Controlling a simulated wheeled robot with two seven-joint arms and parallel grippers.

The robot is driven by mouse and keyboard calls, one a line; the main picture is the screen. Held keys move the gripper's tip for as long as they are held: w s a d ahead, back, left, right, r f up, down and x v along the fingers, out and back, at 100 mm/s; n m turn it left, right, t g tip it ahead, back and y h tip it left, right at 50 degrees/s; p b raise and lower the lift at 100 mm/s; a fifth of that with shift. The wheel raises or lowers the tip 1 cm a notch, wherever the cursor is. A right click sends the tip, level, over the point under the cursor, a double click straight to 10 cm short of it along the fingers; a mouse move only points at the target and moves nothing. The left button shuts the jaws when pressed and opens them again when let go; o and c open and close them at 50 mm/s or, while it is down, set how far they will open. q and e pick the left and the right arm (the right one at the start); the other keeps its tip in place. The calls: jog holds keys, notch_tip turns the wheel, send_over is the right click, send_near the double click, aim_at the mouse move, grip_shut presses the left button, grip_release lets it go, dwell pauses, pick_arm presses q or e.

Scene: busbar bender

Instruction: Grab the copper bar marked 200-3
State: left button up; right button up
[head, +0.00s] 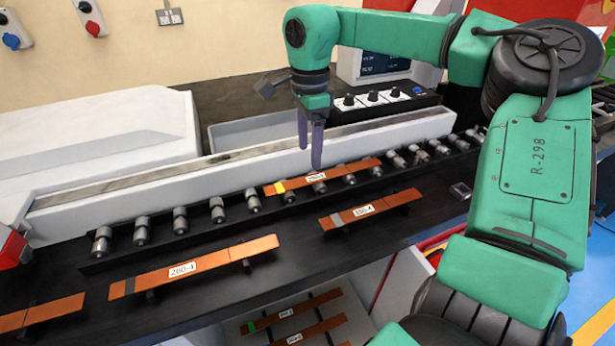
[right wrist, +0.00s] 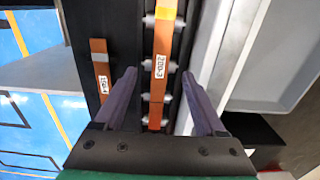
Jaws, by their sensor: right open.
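The copper bar marked 200-3 (right wrist: 162,40) has a yellow band and lies on a row of rollers. In the head view this bar (head: 345,170) shows its yellow band at the left end, and its label is too small to read surely. My right gripper (head: 310,155) points down above the bar, open and empty. In the right wrist view the fingers (right wrist: 158,82) stand one on each side of the bar, which appears between them. The gripper looks still above the bar, not touching it. My left gripper is not in view.
Other copper bars lie in front on small supports: one marked 200-4 (head: 220,259), one with a grey band (head: 395,203), and one at the far left (head: 45,315). More bars (head: 300,313) lie lower down. A long white rail (head: 120,192) runs behind the rollers (head: 217,210).

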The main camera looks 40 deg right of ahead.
aim_at(307, 179)
jog(key=f+p, duration=0.1)
jog(key=f, duration=0.1)
jog(key=f+p, duration=0.1)
jog(key=f, duration=0.2)
jog(key=shift+w+a+f, duration=0.15)
jog(key=shift+w+f, duration=0.05)
jog(key=shift+f, duration=0.1)
jog(key=shift+s+f, duration=0.1)
jog(key=shift+f, duration=0.35)
jog(key=c, duration=1)
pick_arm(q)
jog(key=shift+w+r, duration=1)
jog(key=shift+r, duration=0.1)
pick_arm(e)
grip_shut()
